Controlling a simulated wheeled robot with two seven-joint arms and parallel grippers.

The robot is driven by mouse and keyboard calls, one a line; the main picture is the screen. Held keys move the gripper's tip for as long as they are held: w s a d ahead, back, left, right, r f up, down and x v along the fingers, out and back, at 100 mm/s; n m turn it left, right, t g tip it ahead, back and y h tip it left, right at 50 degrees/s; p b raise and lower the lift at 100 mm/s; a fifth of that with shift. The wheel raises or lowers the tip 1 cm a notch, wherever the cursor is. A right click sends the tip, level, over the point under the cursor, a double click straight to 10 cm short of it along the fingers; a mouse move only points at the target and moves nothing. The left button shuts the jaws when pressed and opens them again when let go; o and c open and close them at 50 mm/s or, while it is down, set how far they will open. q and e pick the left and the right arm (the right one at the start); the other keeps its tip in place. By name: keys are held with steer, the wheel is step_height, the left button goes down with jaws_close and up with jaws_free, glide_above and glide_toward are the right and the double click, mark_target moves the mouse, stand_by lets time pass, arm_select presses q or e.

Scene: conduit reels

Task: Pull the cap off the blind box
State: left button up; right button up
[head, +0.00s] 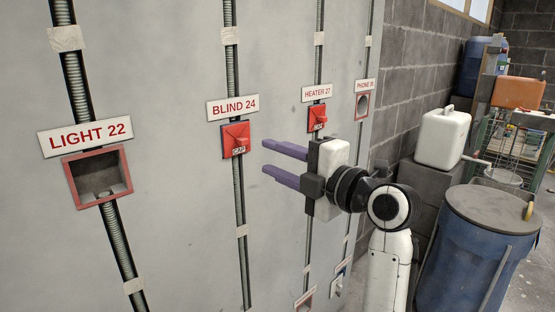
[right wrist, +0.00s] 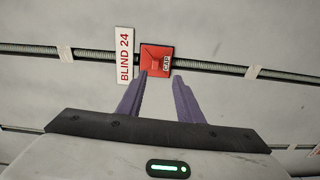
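The red cap (head: 236,139), with a raised grip and a CAP label, covers the box under the BLIND 24 sign (head: 232,107) on the grey wall. My right gripper (head: 264,156) is open and empty, its two purple fingers pointing at the wall a little to the right of the cap in the head view. In the right wrist view the cap (right wrist: 156,57) shows just beyond the fingertips, which look apart from it. The box behind the cap is hidden. My left gripper is not in view.
An open, uncapped box (head: 97,176) sits under the LIGHT 22 sign (head: 85,137). The HEATER 27 box has a red cap (head: 316,118); the PHONE box (head: 362,105) is open. A blue drum (head: 470,255) and a white canister (head: 442,138) stand at the right.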

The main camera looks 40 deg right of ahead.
mark_target(245, 143)
steer(key=shift+n, duration=0.3)
steer(key=shift+w+a+r, duration=0.1)
steer(key=shift+w+r, duration=0.05)
steer(key=shift+w, duration=1.3)
steer(key=shift+w+a+r, duration=0.1)
steer(key=shift+w, duration=1.35)
steer(key=shift+w+a+r, duration=0.1)
steer(key=shift+w+r, duration=0.05)
steer(key=shift+w, duration=1.3)
jaws_close()
steer(key=shift+s, duration=0.95)
steer(key=shift+s+d, duration=0.15)
steer(key=shift+s, duration=1.1)
steer(key=shift+s+d, duration=0.1)
steer(key=shift+s, duration=1.15)
